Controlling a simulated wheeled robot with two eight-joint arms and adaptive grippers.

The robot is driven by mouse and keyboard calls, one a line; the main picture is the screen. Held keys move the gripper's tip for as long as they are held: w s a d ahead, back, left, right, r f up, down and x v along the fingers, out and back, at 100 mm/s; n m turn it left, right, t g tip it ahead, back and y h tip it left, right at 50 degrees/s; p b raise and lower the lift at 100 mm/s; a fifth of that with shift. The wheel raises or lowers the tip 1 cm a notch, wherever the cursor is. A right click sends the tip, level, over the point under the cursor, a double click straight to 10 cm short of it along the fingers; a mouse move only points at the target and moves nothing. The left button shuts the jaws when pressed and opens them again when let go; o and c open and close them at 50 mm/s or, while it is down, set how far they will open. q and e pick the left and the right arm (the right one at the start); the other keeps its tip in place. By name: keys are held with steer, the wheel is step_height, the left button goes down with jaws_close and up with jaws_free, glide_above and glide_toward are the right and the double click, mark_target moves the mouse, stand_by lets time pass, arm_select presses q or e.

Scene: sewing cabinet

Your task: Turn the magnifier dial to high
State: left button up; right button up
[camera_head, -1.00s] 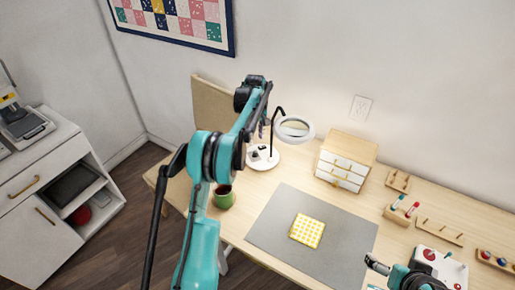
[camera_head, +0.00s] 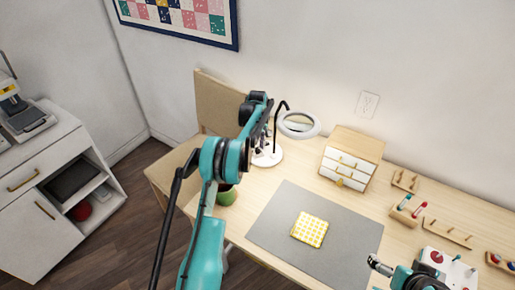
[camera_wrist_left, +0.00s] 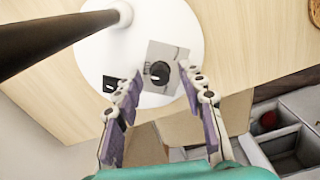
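The magnifier lamp has a white ring lens (camera_head: 300,124) on a black arm and a round white base (camera_head: 274,158) at the back of the table. In the left wrist view, a black dial (camera_wrist_left: 158,71) sits on a grey square plate (camera_wrist_left: 172,55) on that base (camera_wrist_left: 108,52). My left gripper (camera_wrist_left: 161,72) is open, with its purple-padded fingers on either side of the dial and a gap visible on each side. In the head view my left gripper (camera_head: 262,140) hides the dial. My right gripper (camera_head: 375,263) is at the lower right; its opening is unclear.
A small black switch (camera_wrist_left: 110,83) sits on the base beside the dial plate. A green mug (camera_head: 226,196) stands close to my left arm. A drawer box (camera_head: 350,158), a grey mat (camera_head: 270,230) with a yellow checked cloth (camera_head: 310,229), and thread racks (camera_head: 446,231) occupy the table.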

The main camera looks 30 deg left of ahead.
arm_select(q)
jaws_close()
steer(key=m+p, duration=0.1)
steer(key=m, duration=0.2)
steer(key=shift+r+m, duration=0.1)
steer(key=shift+m, duration=0.2)
steer(key=m+p, duration=0.1)
steer(key=m, duration=0.2)
steer(key=shift+m, duration=0.3)
steer(key=m, duration=0.6)
steer(key=shift+p, duration=0.35)
steer(key=m, duration=0.6)
steer(key=shift+m, duration=0.5)
